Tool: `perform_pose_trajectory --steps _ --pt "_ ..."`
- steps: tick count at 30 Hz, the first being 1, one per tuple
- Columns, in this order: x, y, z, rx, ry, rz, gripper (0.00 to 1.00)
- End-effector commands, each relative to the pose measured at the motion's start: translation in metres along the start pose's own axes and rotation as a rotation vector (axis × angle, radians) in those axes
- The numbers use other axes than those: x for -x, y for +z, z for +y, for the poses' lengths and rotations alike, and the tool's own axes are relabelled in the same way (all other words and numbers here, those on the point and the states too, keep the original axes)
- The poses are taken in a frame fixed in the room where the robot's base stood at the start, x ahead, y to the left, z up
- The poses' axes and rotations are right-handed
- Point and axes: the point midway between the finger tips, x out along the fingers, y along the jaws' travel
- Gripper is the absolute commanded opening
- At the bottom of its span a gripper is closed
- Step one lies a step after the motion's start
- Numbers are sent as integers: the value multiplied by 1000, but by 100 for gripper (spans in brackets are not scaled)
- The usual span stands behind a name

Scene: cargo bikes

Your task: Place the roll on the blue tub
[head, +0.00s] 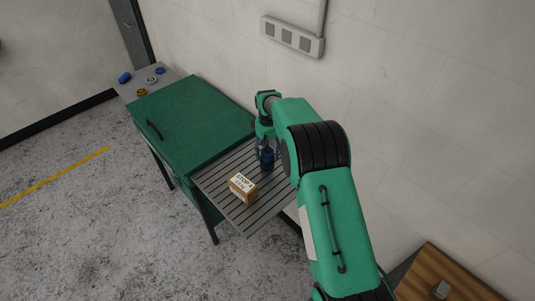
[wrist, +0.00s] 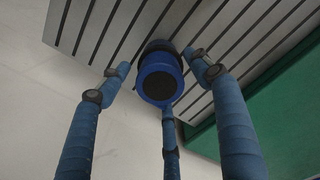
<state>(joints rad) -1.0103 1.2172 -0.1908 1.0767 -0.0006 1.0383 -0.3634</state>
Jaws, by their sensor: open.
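My gripper (wrist: 160,80) is open over the slatted grey top, with its blue fingers spread around a round blue thing (wrist: 161,79). This thing has a blue rim, a dark round face and a darker part behind it. In the head view it is a small dark blue upright shape (head: 267,160), partly hidden by my fingers. I cannot tell whether it is the roll or the tub. Small round items stand on a grey surface at the far left: a blue one (head: 125,77), a yellowish ring (head: 142,93) and pale ones (head: 150,80). They are too small to identify surely.
A cardboard box (head: 243,187) with printed letters sits on the slatted top (head: 228,170), close to my gripper. A green cabinet (head: 190,118) adjoins it on the left. The wall with a socket strip (head: 292,37) is behind. A wooden surface (head: 450,280) is at lower right.

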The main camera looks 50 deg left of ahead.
Motion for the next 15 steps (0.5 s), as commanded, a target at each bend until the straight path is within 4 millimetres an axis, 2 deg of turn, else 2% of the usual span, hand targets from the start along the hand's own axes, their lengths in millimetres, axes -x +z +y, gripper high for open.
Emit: perform_pose_trajectory --steps 15 --pt "80 -1 0 0 1 3 64"
